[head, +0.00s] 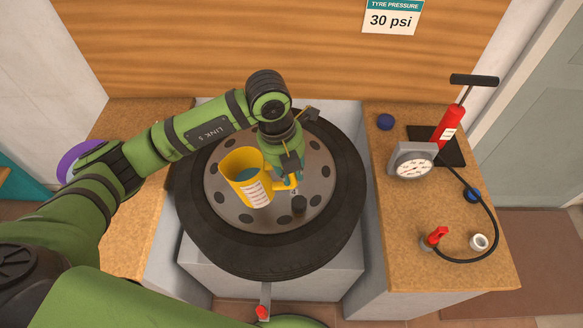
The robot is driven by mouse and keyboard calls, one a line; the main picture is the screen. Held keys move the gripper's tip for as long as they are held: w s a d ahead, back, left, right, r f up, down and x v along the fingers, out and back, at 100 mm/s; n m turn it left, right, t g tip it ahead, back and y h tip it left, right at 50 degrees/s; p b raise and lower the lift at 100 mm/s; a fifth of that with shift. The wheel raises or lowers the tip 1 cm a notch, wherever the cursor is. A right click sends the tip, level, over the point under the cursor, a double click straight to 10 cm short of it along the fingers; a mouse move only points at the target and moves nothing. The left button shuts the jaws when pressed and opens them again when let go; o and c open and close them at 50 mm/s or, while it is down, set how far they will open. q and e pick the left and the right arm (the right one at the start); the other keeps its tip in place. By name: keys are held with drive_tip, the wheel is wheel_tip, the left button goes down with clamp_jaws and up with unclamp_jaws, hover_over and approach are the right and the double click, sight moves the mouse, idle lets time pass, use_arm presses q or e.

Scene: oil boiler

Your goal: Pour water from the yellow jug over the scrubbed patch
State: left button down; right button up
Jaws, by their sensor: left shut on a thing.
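The yellow jug (250,192) is in the middle of the head view, over the dark wheel. It has a white scale label on its side, and blue-grey water shows inside its mouth. It looks upright or slightly tilted to the left, and no stream leaves it. My left gripper (288,178) is shut on the jug's handle, on the right side of the jug. I cannot tell whether the jug's base touches the wheel. No scrubbed patch can be made out; the jug and my arm cover part of the wheel. My right gripper is not in view.
The wheel's tyre (270,262) lies flat on a grey block (240,280). The right bench (400,260) holds a red pump (450,126), a gauge (412,160), a black hose (492,215), a white ring (479,242) and blue caps (385,122). A wooden panel (230,45) stands behind.

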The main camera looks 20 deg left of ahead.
use_arm(q)
drive_tip(key=h+b, duration=0.1)
drive_tip(key=f+h+b, duration=0.1)
drive_tip(key=shift+a+f+t+b, duration=0.15)
drive_tip(key=shift+f+t+b, duration=0.15)
drive_tip(key=shift+t, duration=0.1)
drive_tip(key=shift+r+p, duration=0.35)
drive_tip(key=shift+r, duration=0.05)
drive_tip(key=shift+f, duration=0.2)
drive_tip(key=shift+s+f+h+b, duration=0.15)
drive_tip(key=shift+f+h+b, duration=0.35)
drive_tip(key=shift+f+b, duration=0.65)
drive_tip(key=shift+r, duration=0.3)
drive_tip(key=shift+r+h+b, duration=0.3)
drive_tip(key=shift+b, duration=0.2)
drive_tip(key=shift+a+r, duration=0.1)
drive_tip(key=shift+r, duration=0.1)
